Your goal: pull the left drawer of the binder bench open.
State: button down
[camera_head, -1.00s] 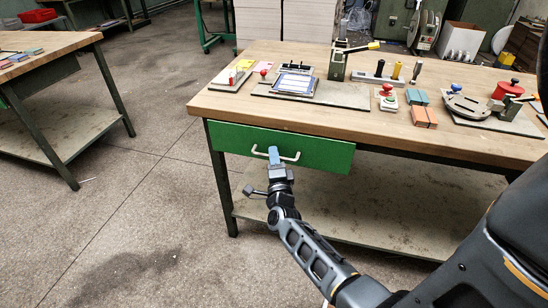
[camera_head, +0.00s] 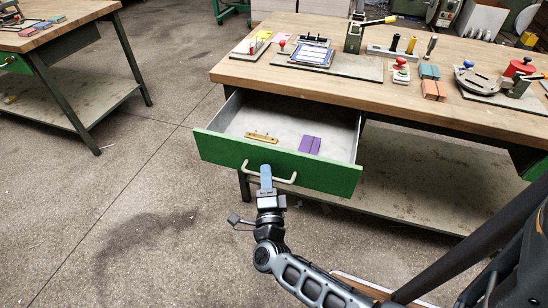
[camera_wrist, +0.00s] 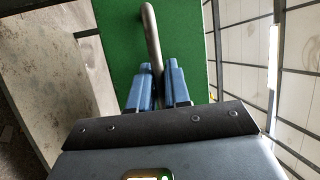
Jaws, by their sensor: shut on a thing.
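The left drawer (camera_head: 280,162) of the wooden-topped bench (camera_head: 300,80) has a green front and stands pulled out, its grey inside showing. A brass-coloured piece (camera_head: 262,137) and purple blocks (camera_head: 310,145) lie in it. Its pale bar handle (camera_head: 284,180) runs across the green front. My gripper (camera_head: 266,178) is at the handle, in front of the drawer. In the wrist view, the blue fingers of my gripper (camera_wrist: 160,88) are shut on the handle (camera_wrist: 152,40), one on each side of it.
Fixtures, a red-knobbed device (camera_head: 401,72) and coloured blocks (camera_head: 431,82) stand on the bench top. A lower shelf (camera_head: 420,185) lies under it. Another bench (camera_head: 60,35) stands at the left. The floor between the benches is clear.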

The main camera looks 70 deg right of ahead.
jog(key=shift+s+a+f, duration=0.1)
jog(key=shift+a, duration=1.1)
jog(key=shift+s+a, duration=0.1)
jog(key=shift+a, duration=1.1)
jog(key=c, duration=1.4)
grip_release()
jog(key=shift+c, duration=0.2)
jog(key=b+v, duration=0.1)
jog(key=v, duration=0.6)
jog(key=shift+s+a, duration=0.2)
jog(key=shift+a, duration=0.1)
